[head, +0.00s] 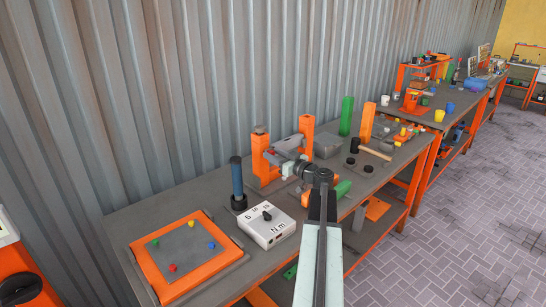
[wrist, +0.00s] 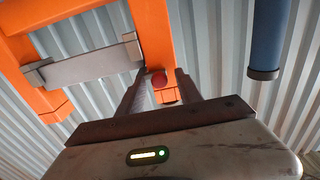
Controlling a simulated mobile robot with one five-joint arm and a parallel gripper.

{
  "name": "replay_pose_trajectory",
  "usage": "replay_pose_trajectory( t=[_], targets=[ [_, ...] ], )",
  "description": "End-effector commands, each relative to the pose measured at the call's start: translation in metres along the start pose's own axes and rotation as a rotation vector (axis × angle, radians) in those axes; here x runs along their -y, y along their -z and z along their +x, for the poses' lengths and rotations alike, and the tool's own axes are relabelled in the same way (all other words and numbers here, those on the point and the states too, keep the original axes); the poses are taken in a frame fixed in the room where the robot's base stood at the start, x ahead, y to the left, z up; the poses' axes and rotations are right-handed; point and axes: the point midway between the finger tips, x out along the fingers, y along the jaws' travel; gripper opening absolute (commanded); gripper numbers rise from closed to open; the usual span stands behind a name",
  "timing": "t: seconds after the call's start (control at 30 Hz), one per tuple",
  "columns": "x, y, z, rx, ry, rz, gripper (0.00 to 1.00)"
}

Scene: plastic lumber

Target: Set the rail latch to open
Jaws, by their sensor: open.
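An orange two-post frame (head: 306,128) stands on the bench in the head view. A round red knob (wrist: 159,80) shows in front of the post's end. My gripper (wrist: 156,82) is open, with one finger on each side of the knob; contact cannot be told. In the head view my gripper (head: 272,153) is at the frame, and its body hides part of the bar.
A blue cylinder (head: 237,180) stands left of the frame. A white dial box (head: 268,226) and an orange tray (head: 187,255) are nearer. The corrugated wall (head: 180,80) is close behind.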

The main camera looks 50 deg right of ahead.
Motion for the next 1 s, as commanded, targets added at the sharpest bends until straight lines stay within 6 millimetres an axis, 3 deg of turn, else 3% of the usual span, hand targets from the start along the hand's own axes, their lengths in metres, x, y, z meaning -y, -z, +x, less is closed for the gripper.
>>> replay_pose_trajectory(
  t=[0.2, 0.37, 1.0],
  targets=[
    [-0.0008, 0.0, -0.0002, 0.0, -0.002, 0.0, 0.42],
    [-0.001, 0.0, -0.0005, 0.0, -0.002, 0.0, 0.0],
    [-0.0018, 0.0, -0.0012, 0.0, -0.003, 0.0, 0.0]
  ],
)
